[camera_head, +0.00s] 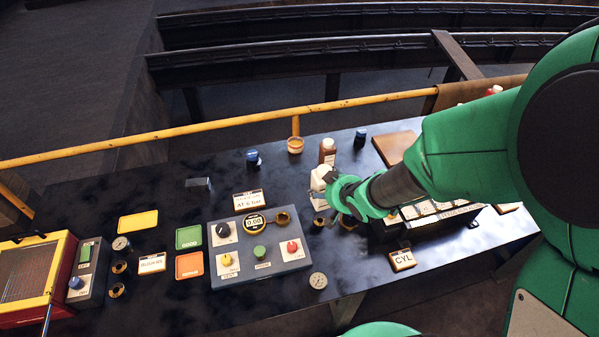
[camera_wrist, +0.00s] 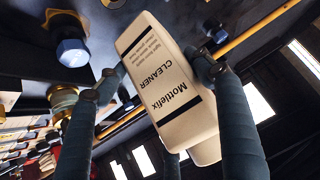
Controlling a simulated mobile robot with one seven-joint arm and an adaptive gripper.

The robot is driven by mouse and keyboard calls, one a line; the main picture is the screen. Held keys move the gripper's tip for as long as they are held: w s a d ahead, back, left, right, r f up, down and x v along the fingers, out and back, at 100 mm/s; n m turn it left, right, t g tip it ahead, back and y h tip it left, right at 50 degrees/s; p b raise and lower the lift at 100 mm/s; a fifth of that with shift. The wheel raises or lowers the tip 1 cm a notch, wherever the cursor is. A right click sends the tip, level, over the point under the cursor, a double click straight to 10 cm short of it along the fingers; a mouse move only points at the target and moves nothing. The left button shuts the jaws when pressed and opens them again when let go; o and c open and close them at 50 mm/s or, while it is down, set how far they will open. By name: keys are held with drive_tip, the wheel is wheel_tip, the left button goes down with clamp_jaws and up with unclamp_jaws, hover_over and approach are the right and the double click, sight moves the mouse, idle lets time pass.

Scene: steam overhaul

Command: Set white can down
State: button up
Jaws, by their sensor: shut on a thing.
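The white can (camera_wrist: 170,85) fills the middle of the wrist view, with black bands and the words "Mottlefix CLEANER". It appears slanted in that picture. My gripper (camera_wrist: 158,72) is shut on it, one finger on each side. In the head view the white can (camera_head: 319,177) shows at the end of my green arm, over the dark bench (camera_head: 345,245). My gripper (camera_head: 336,184) partly covers it there. I cannot tell whether its base touches the bench.
A brown bottle (camera_head: 327,151) stands close behind the can. An orange-rimmed cup (camera_head: 295,145) and blue-topped items (camera_head: 254,159) stand farther back. A control panel (camera_head: 260,247) with knobs lies to the left. A yellow rail (camera_head: 200,124) runs along the back.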

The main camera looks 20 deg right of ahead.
drive_tip(key=w+f+n+y+p, duration=0.1)
drive_tip(key=w+p, duration=0.2)
drive_tip(key=w, duration=1)
drive_tip(key=w+f+n+g+y+p, duration=0.1)
drive_tip(key=w+f+n+p, duration=0.1)
drive_tip(key=w, duration=1.2)
drive_tip(key=shift+w+a+n+y+p, duration=0.15)
drive_tip(key=shift+a+n+y+p, duration=0.2)
drive_tip(key=shift+p, duration=0.2)
drive_tip(key=shift+d+f, duration=0.1)
wheel_tip(320, 180, down, 6)
drive_tip(key=b, duration=0.1)
drive_tip(key=shift+f, duration=0.15)
drive_tip(key=shift+f+b, duration=0.35)
drive_tip(key=shift+f, duration=1.5)
drive_tip(key=shift+f, duration=0.1)
drive_tip(key=o, duration=1.9)
